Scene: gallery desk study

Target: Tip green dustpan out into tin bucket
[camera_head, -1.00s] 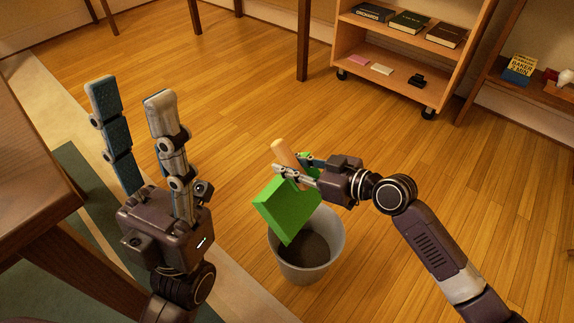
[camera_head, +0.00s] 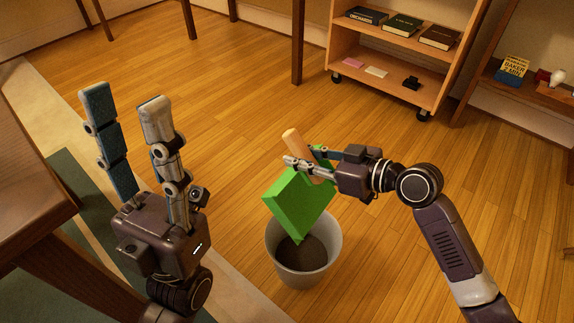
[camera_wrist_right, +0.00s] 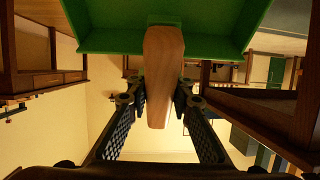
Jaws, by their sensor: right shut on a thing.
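The green dustpan (camera_head: 299,203) is tilted steeply over the tin bucket (camera_head: 334,254), its lower corner at or just above the bucket's opening. My right gripper (camera_head: 302,164) is shut on the dustpan's wooden handle (camera_head: 292,141). In the right wrist view the handle (camera_wrist_right: 163,75) sits between the fingers, with the green pan (camera_wrist_right: 110,40) beyond it. The bucket stands upright on the floor, with a dark inside. I cannot see any contents in the pan. My left gripper (camera_head: 125,105) is open and empty, upright at the left, away from the bucket.
A wheeled wooden shelf (camera_head: 425,97) with books stands at the back right. A wooden table (camera_head: 30,190) is at the left edge, above a green rug (camera_head: 75,180). The wooden floor around the bucket is clear.

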